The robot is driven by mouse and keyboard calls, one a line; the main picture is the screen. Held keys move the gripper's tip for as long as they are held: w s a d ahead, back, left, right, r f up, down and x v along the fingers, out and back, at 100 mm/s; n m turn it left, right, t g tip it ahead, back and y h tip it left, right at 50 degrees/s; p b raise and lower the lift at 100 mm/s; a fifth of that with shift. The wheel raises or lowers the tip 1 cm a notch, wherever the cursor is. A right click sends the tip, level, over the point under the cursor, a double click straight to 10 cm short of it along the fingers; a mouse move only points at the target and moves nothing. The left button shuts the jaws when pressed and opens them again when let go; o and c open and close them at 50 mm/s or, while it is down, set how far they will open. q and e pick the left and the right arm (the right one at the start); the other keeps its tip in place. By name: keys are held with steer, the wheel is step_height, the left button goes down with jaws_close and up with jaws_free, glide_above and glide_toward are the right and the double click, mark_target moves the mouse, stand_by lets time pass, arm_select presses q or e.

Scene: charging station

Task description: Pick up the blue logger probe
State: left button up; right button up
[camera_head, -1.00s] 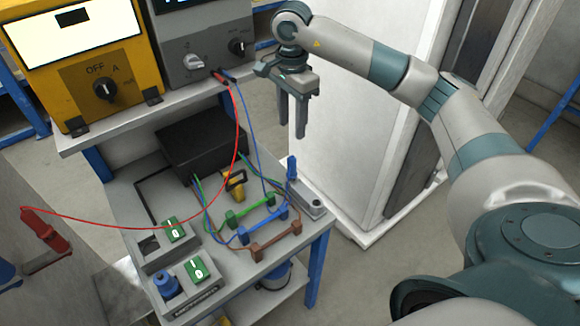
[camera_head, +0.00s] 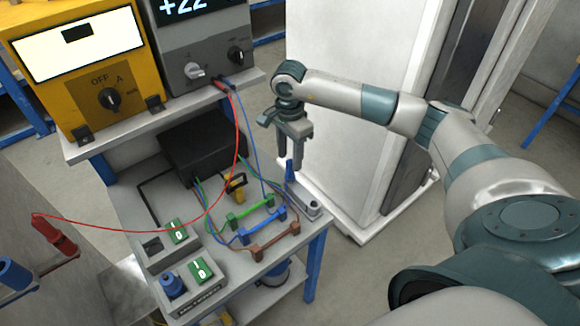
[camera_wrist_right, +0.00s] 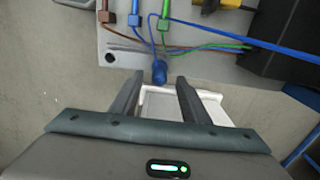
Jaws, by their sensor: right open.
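The blue logger probe (camera_head: 290,171) stands upright in a small grey holder (camera_head: 303,199) at the right edge of the table. My right gripper (camera_head: 290,158) is open and points down just above the probe's top. In the right wrist view the blue probe (camera_wrist_right: 160,72) shows just beyond the fingertips of my open right gripper (camera_wrist_right: 160,80), roughly centred between them. Nothing is held. My left gripper is out of view.
Green, blue and brown terminal bars (camera_head: 258,225) with wires lie left of the holder. A black box (camera_head: 203,146) and yellow clamp (camera_head: 236,186) are behind. A red lead (camera_head: 195,215) crosses the table. A white cabinet (camera_head: 350,110) stands at the right.

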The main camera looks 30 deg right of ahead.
mark_target(291, 172)
steer(key=shift+f, duration=1.1)
steer(key=f+p, duration=0.1)
steer(key=p, duration=0.1)
steer(key=shift+f+p, duration=0.35)
steer(key=shift+f, duration=0.05)
step_height(291, 172, down, 2)
steer(key=shift+s+d+p, duration=0.1)
steer(key=shift+p, duration=0.45)
steer(key=shift+f, duration=0.7)
jaws_close()
